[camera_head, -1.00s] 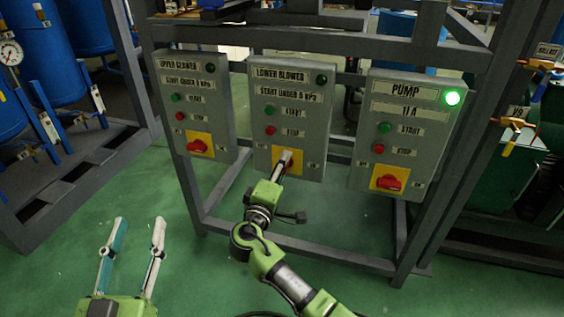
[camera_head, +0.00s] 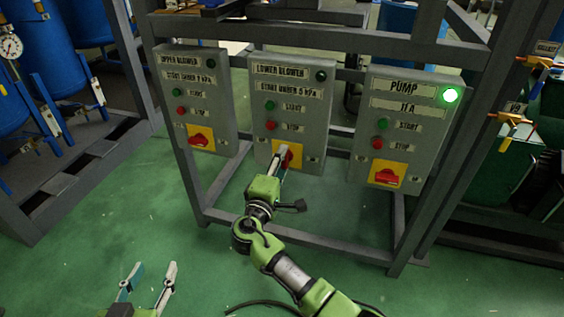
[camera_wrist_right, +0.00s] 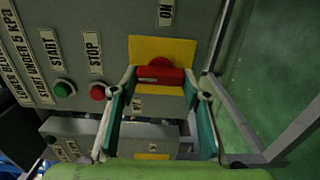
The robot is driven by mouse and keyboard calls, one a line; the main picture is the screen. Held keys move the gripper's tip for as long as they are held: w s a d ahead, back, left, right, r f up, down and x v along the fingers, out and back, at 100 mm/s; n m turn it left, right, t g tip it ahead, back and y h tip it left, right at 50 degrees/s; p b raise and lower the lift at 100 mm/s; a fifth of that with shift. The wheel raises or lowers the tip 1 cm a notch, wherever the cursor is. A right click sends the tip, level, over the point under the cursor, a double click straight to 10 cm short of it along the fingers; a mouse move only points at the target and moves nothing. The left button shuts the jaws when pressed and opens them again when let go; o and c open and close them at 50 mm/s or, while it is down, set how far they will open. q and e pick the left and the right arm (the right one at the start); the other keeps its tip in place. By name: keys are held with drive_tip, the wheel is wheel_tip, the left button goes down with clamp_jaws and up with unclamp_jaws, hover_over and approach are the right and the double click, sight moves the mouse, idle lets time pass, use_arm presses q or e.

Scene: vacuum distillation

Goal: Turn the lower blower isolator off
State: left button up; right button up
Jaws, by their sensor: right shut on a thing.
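The lower blower box (camera_head: 296,97) is the middle grey box in the head view. Its isolator is a red handle (camera_wrist_right: 158,75) on a yellow plate (camera_wrist_right: 150,47). My right gripper (camera_wrist_right: 161,84) is shut on this handle, one finger at each end of it in the wrist view. In the head view the right gripper (camera_head: 281,157) hides part of the isolator, with some red handle (camera_head: 289,158) showing. The handle's bar lies level in the wrist view. My left gripper (camera_head: 155,267) is open and empty, low at the left, away from the boxes.
The upper blower box (camera_head: 197,100) stands to the left and the pump box (camera_head: 410,125) to the right, each with a red isolator handle. The pump's green lamp (camera_head: 451,95) is lit. A grey frame carries the boxes. Green floor in front is clear.

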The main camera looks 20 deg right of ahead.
drive_tip(key=shift+f, duration=0.1)
drive_tip(key=o, duration=1.1)
drive_tip(key=v, duration=1.2)
